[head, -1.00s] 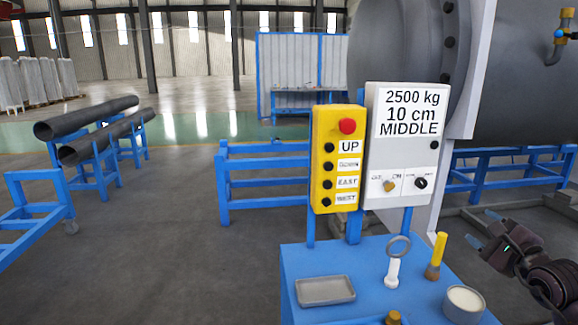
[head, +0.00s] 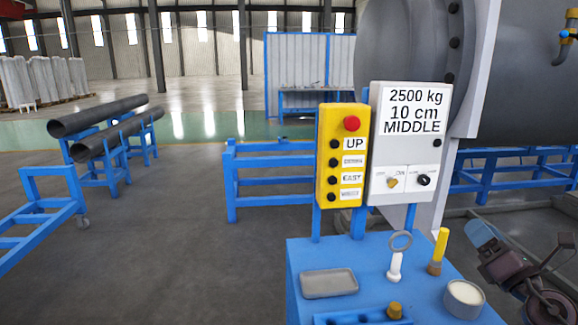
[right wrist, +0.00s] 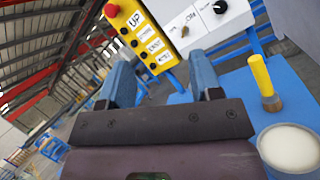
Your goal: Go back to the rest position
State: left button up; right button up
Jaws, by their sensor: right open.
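My right gripper (head: 482,236) shows at the right edge of the head view, beside the blue cart and apart from its objects. In the right wrist view its two blue fingers (right wrist: 162,75) stand apart with nothing between them. Beyond them are the yellow pendant (right wrist: 145,35) and the grey control box (right wrist: 188,22). In the head view the yellow pendant (head: 341,155), with its red button, stands left of the grey control box (head: 405,140) reading "2500 kg 10 cm MIDDLE". My left gripper is not in view.
The blue cart (head: 375,270) holds a grey tray (head: 328,283), a ring-topped white bolt (head: 396,258), a yellow-handled brush (head: 438,252) and a white-filled tin (head: 464,298). The large grey shell (head: 520,85) stands behind. Open floor lies left of the cart.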

jog(key=s+a+f+m+g+h, duration=0.2)
jog(key=s+f+m+g+h, duration=0.15)
jog(key=f+m, duration=0.8)
jog(key=s+a+f+m+g+h, duration=0.1)
jog(key=s+f+m+g+h, duration=0.3)
jog(key=f+m, duration=0.75)
jog(key=s+a+f+m+g+y, duration=0.1)
jog(key=s+a+f+m, duration=0.3)
jog(key=s+f, duration=0.3)
jog(key=s+a+f+m+g+y, duration=0.1)
jog(key=s+a+f+m+g, duration=0.1)
jog(key=s+a+f+m, duration=0.2)
jog(key=s+a+f, duration=0.1)
jog(key=s+f, duration=0.2)
jog(key=s, duration=0.5)
jog(key=shift+s+f+y, duration=0.2)
jog(key=shift+f+y, duration=0.05)
jog(key=shift+y, duration=0.1)
jog(key=shift+a, duration=0.1)
